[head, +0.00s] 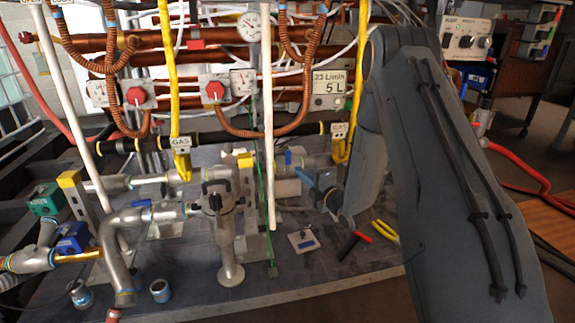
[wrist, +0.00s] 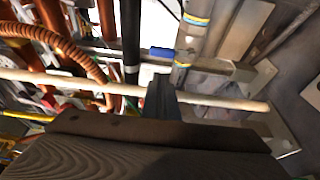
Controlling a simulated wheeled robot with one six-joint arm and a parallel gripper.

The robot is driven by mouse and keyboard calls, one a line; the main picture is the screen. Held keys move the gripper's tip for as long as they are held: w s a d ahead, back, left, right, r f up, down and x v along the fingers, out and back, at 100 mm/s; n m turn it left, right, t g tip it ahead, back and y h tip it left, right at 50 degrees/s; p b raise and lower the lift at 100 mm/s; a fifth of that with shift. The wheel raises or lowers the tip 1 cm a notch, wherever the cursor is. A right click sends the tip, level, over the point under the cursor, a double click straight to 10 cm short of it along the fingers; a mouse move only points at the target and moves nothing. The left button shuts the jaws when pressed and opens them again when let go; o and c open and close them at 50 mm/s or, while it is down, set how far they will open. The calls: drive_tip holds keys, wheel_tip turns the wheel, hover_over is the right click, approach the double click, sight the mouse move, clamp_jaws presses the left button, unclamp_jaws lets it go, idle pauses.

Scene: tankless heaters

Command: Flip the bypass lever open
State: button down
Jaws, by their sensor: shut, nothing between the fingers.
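No label that I can read marks the bypass lever. A small blue handle (head: 288,157) sits on the pipework just left of and above my gripper (head: 303,177) in the head view. In the wrist view a blue handle (wrist: 162,53) lies just beyond the tips of my gripper (wrist: 160,88), on or beside a metal pipe. My fingers are together and hold nothing. I cannot tell whether they touch the handle. Another blue handle (head: 141,203) is on the left pipe, and a black-handled valve (head: 215,195) stands at the middle.
A white pole (head: 268,120) rises close left of my gripper and crosses the wrist view (wrist: 80,83). Yellow gas hoses (head: 171,90) hang above. A black-and-red tool (head: 352,243) and yellow-handled pliers (head: 385,232) lie on the grey platform (head: 330,272).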

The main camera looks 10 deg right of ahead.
sight(288, 164)
drive_tip(key=b+x, duration=0.4)
drive_tip(key=x, duration=0.4)
drive_tip(key=shift+w+a+f, duration=0.1)
drive_tip(key=shift+w, duration=0.1)
drive_tip(key=shift+x, duration=0.8)
drive_tip(key=shift+a, duration=0.15)
